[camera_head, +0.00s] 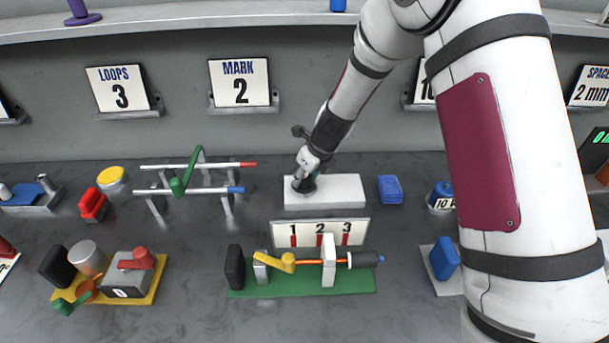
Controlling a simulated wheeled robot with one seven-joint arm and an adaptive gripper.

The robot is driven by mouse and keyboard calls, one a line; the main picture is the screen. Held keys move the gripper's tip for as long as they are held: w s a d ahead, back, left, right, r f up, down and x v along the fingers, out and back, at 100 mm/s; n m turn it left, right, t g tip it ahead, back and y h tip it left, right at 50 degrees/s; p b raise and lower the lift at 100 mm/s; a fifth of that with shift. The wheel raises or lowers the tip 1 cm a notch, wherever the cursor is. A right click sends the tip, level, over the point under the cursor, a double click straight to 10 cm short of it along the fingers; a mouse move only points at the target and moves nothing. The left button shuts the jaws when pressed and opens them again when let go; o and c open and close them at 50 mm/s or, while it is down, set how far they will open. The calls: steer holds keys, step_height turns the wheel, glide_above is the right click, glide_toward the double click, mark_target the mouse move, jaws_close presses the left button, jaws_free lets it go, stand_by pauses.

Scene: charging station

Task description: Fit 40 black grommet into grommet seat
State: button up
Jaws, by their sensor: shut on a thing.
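My gripper (304,177) is at the left end of a white block (340,192) on the bench, with my arm reaching in from the upper right. It is shut on a small dark thing, which looks like the black grommet (304,186). The grommet is low over the block's left part or touching its top; I cannot tell which. The gripper and the grommet hide that part of the block, so no seat opening shows there. The rest of the block's top is bare.
A blue block (390,189) stands close right of the white block. A rail stand (195,180) is to the left. A 1-2-3 sign (320,234) and a green-based fixture (300,284) are in front. Signs hang on the wall behind.

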steer(key=shift+s+f, duration=0.25)
steer(key=shift+f, duration=0.35)
steer(key=o, duration=1.2)
steer(key=shift+f, duration=0.15)
steer(key=shift+w, duration=0.1)
steer(key=s+d+r+n, duration=0.3)
steer(key=s+r+n, duration=0.15)
steer(key=r, duration=0.55)
steer(key=s+d+r+n, duration=0.3)
steer(key=s+r, duration=0.3)
steer(key=r, duration=0.5)
steer(key=s+d+r+n+h, duration=0.1)
steer(key=s+d+r+n, duration=0.1)
steer(key=s+n, duration=0.4)
steer(key=s+d+r+n+h, duration=0.1)
steer(key=s+d+r+n, duration=0.2)
steer(key=s, duration=0.8)
steer(key=s+d+r+n+h, duration=0.1)
steer(key=s+d+r+n, duration=0.1)
steer(key=s+d+n, duration=0.4)
steer(key=shift+s+r+n+t, duration=0.2)
steer(key=shift+s+n, duration=0.4)
steer(key=shift+n, duration=0.65)
steer(key=shift+s+r+n+t, duration=0.15)
steer(key=shift+s+n, duration=0.4)
steer(key=shift+n, duration=0.65)
